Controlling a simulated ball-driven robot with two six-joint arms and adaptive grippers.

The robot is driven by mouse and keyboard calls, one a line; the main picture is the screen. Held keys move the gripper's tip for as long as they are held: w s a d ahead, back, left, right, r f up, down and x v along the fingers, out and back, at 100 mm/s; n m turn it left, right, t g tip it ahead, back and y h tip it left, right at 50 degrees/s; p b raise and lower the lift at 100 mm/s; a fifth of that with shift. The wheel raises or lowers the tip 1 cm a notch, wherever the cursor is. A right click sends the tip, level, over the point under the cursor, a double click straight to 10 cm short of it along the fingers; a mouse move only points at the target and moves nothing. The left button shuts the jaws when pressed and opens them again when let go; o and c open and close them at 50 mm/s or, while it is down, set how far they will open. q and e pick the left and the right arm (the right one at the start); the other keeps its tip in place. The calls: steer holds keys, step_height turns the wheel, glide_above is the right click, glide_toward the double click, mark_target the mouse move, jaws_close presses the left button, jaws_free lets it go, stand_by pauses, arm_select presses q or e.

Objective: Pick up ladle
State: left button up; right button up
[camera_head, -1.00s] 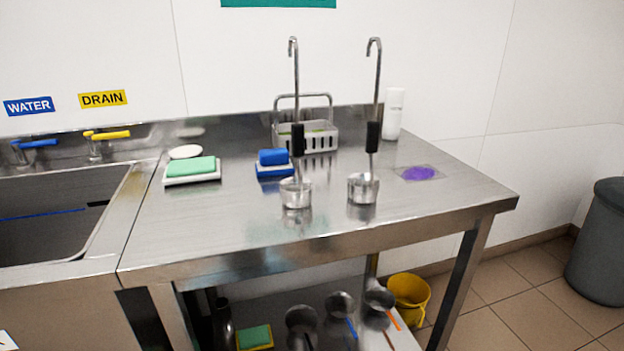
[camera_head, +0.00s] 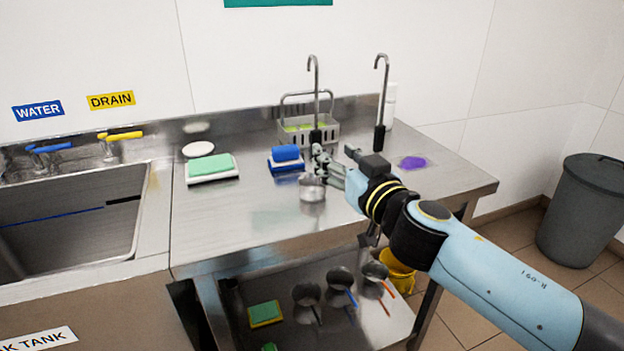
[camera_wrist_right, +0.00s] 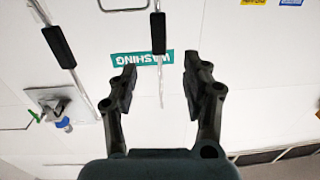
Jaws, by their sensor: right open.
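Two steel ladles with hooked tops and black grips stand upright on the steel table (camera_head: 240,225). The left ladle (camera_head: 313,92) has its cup (camera_head: 312,190) showing; the right ladle (camera_head: 383,85) has its cup hidden behind my right gripper (camera_head: 335,162). That gripper reaches in from the right, open, its fingertips near the left ladle's black grip. In the right wrist view, which is upside down, the left ladle's rod (camera_wrist_right: 160,72) shows between the open fingers (camera_wrist_right: 160,78); I cannot tell how far in it is. My left gripper is not in view.
A wire-handled basket (camera_head: 291,132), a blue sponge (camera_head: 285,153) and a green sponge (camera_head: 210,164) are on the table. A sink (camera_head: 70,215) lies left. More ladles (camera_head: 341,280) are on the lower shelf. A grey bin (camera_head: 580,215) stands right.

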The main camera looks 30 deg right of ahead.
mark_target(317, 141)
steer(key=w, duration=0.3)
steer(key=w+d+p, duration=0.1)
steer(key=w, duration=0.1)
steer(key=shift+w, duration=0.2)
steer(key=w, duration=0.4)
steer(key=shift+d+f, duration=0.35)
steer(key=shift+c, duration=0.6)
jaws_close()
steer(key=shift+r, duration=0.1)
